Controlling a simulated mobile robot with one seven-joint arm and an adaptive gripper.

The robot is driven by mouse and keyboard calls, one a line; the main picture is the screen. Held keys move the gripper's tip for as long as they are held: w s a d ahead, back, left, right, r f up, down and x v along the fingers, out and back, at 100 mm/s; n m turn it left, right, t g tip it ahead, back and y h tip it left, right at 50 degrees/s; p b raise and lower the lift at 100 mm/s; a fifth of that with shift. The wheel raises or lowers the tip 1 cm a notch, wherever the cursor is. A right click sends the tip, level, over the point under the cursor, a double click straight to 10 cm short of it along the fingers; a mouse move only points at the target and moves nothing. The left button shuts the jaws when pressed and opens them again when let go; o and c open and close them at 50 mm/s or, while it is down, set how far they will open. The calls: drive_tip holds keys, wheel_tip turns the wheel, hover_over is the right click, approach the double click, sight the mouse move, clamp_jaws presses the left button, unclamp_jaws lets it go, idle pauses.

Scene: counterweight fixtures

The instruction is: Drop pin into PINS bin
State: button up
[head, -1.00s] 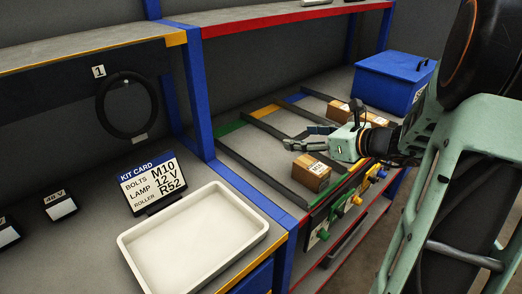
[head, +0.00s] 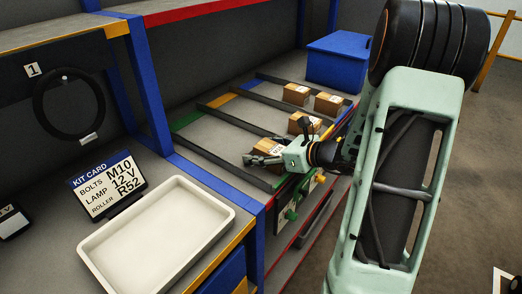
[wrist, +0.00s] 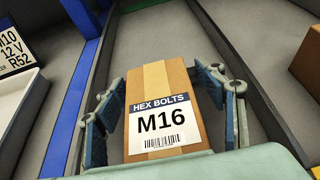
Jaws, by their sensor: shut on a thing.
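My gripper (head: 262,158) is down at the near end of a lane on the sloped shelf. It is shut on a brown carton labelled HEX BOLTS M16 (wrist: 160,115), with a finger pad on each side in the wrist view. In the head view the carton (head: 268,145) is partly hidden by the gripper. I see no pin and no bin marked PINS in these views.
Other cartons (head: 305,122) sit in lanes to the right, with a blue lidded box (head: 337,62) beyond. A blue post (head: 140,80), an empty white tray (head: 158,235) and a kit card (head: 106,184) are on the left.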

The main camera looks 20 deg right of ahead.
drive_tip(key=shift+f, duration=0.1)
drive_tip(key=o, duration=1.3)
